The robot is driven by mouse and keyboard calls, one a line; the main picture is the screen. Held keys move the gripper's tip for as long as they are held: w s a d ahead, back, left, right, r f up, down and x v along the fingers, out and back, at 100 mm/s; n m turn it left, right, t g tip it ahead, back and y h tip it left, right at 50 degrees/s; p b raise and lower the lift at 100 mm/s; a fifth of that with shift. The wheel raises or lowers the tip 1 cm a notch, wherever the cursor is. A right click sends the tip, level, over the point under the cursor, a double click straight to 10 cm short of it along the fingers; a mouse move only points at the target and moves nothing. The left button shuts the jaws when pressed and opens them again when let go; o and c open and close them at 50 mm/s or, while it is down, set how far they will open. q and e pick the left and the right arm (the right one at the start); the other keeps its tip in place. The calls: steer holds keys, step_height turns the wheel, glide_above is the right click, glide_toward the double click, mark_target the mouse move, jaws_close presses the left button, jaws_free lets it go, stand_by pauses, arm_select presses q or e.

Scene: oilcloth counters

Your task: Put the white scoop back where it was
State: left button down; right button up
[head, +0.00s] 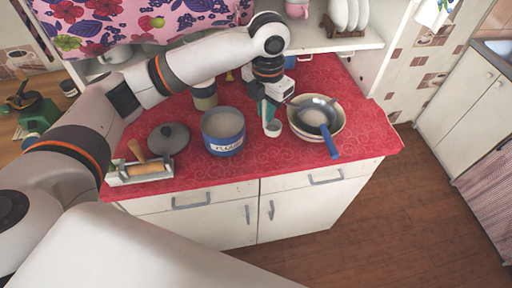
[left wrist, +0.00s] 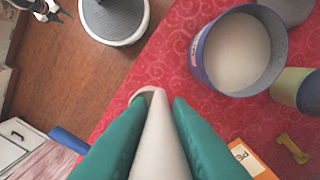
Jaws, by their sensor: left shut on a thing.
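The white scoop (head: 272,129) is held above the red counter cloth, just right of the blue flour tin (head: 223,132) and left of the cream bowl (head: 334,131). My left gripper (head: 267,112) has green fingers shut on it. In the left wrist view, the pale scoop handle (left wrist: 157,140) runs between the fingers, which hide part of it. The scoop is apart from the flour tin, whose open top shows pale contents in the left wrist view (left wrist: 238,50). A dark two-pronged shape, apparently my right gripper (left wrist: 52,11), shows at that view's top left corner; its opening is unclear.
A blue-handled pan or sieve (head: 318,113) rests in the cream bowl. An orange packet or book (left wrist: 249,158) and a yellow piece (left wrist: 291,147) lie behind the tin.

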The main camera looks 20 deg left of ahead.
mark_target(270, 135)
arm_select(q)
steer(key=f, duration=0.1)
steer(key=d+f+p, duration=0.1)
steer(key=f, duration=0.1)
steer(key=d+f, duration=0.1)
steer(key=f, duration=0.1)
steer(key=shift+w+f, duration=0.25)
steer(key=shift+w, duration=0.15)
steer(key=shift+s+a+f, duration=0.1)
steer(key=shift+a+f, duration=0.05)
steer(key=shift+f, duration=0.1)
steer(key=f, duration=0.1)
steer(key=f+p, duration=0.1)
steer(key=f, duration=0.1)
steer(key=shift+s+a, duration=0.15)
steer(key=shift+a, duration=0.1)
steer(key=shift+f, duration=0.25)
steer(key=shift+d+f, duration=0.1)
steer(key=c, duration=1.4)
jaws_free()
steer(key=shift+o, duration=0.4)
arm_select(e)
steer(key=d+r, duration=0.1)
steer(key=w+d+r, duration=0.1)
steer(key=d, duration=0.1)
steer(key=shift+w+r, duration=0.1)
steer(key=shift+r, duration=0.1)
steer(key=shift+d, duration=0.1)
